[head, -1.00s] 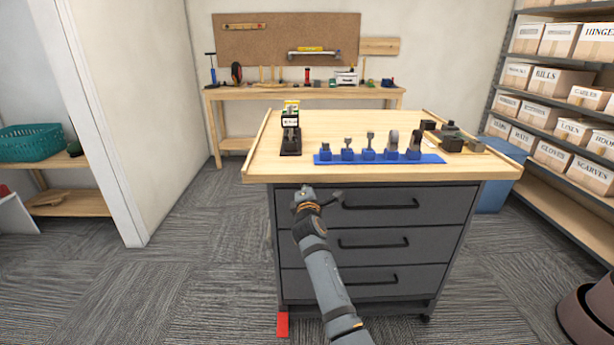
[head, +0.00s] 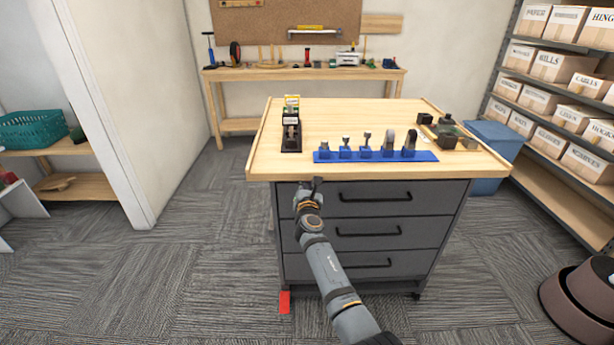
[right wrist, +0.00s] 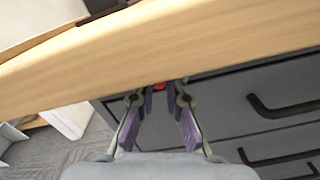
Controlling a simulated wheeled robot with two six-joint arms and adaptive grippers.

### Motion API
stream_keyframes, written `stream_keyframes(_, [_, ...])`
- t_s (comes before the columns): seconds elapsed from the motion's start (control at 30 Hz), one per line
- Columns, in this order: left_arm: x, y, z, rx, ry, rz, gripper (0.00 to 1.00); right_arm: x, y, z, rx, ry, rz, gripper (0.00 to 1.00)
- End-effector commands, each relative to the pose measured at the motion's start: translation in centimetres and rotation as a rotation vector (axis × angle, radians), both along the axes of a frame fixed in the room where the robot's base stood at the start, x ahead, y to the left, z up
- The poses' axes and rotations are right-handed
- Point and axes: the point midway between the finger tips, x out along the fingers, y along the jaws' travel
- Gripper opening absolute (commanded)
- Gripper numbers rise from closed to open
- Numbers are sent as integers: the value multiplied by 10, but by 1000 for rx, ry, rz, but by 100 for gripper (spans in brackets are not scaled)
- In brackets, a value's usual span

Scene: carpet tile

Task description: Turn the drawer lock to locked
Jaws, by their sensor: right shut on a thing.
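The grey drawer cabinet (head: 374,231) stands under the wooden worktop, with its three drawers closed. My right gripper (head: 310,186) is at the upper left of the top drawer front, just under the worktop edge. In the right wrist view its two fingers (right wrist: 159,97) stand on either side of a small red part (right wrist: 160,86), which looks like the drawer lock, and the gripper is shut on it. The lock's face and turn position are hidden by the gripper and the worktop edge. My left gripper is not in view.
The worktop (head: 345,110) overhangs just above my right gripper. On it are a blue tool rack (head: 376,156) and a small black stand (head: 291,138). Black handles (head: 375,197) jut from the drawers. A red piece (head: 285,302) lies by the cabinet foot.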

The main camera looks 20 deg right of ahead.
Motion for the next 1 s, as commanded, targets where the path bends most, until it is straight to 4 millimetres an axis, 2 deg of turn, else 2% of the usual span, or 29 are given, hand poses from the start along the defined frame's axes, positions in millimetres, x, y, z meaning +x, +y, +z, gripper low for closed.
stream_keyframes(0.1, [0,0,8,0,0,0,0,0,0,2,-86,26,0,0])
stream_keyframes(0.4, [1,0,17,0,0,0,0,0,0,1,-248,71,0,0])
stream_keyframes(1.0, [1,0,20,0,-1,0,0,0,0,0,-318,92,-1,0])
